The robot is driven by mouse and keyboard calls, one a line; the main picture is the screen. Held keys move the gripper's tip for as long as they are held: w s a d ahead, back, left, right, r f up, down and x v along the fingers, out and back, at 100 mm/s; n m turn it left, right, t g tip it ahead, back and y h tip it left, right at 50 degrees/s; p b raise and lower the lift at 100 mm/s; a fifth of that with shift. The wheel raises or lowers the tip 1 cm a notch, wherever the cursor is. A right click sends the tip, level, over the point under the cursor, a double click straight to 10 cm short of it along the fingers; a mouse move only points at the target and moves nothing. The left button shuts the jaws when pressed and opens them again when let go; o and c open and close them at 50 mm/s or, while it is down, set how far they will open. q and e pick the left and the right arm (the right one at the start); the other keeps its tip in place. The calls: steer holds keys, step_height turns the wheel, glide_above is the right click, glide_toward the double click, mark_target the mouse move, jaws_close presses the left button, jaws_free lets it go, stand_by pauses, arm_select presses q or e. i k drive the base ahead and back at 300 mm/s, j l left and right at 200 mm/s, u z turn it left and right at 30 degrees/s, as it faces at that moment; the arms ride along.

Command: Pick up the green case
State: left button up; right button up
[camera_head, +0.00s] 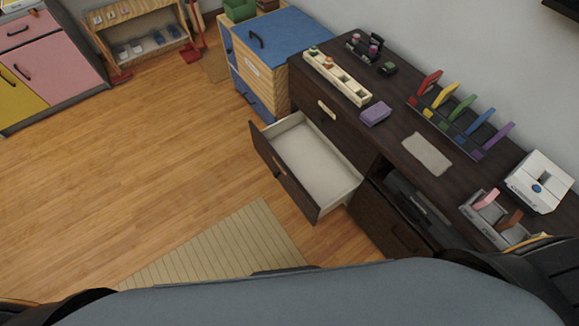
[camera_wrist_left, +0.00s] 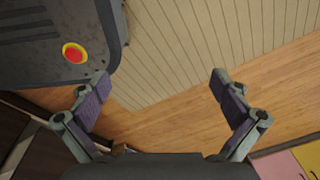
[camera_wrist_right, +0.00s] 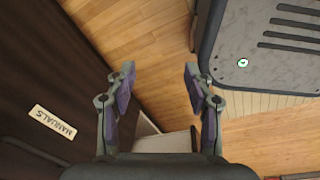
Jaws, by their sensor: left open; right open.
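In the head view, a small dark green case-like item (camera_head: 388,69) lies on the dark dresser top (camera_head: 398,115), near the wall; I cannot tell its details. A green upright piece (camera_head: 463,108) stands in a rack between yellow and blue ones. A green box-like thing (camera_head: 240,10) sits farther back. I cannot tell for sure which is the green case. My left gripper (camera_wrist_left: 160,77) is open and empty above the floor. My right gripper (camera_wrist_right: 158,70) is open and empty near the dresser front. Neither gripper shows in the head view.
The dresser's drawer (camera_head: 308,160) is pulled out and empty, jutting over the floor. A purple box (camera_head: 376,113), a cream tray (camera_head: 337,78) and a grey cloth (camera_head: 427,152) lie on top. A blue-topped cabinet (camera_head: 275,40) stands beyond. The wooden floor at left is clear.

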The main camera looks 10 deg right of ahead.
mark_target(461, 109)
steer(key=z, duration=1.6)
steer(key=l+u, duration=0.1)
steer(key=u, duration=0.25)
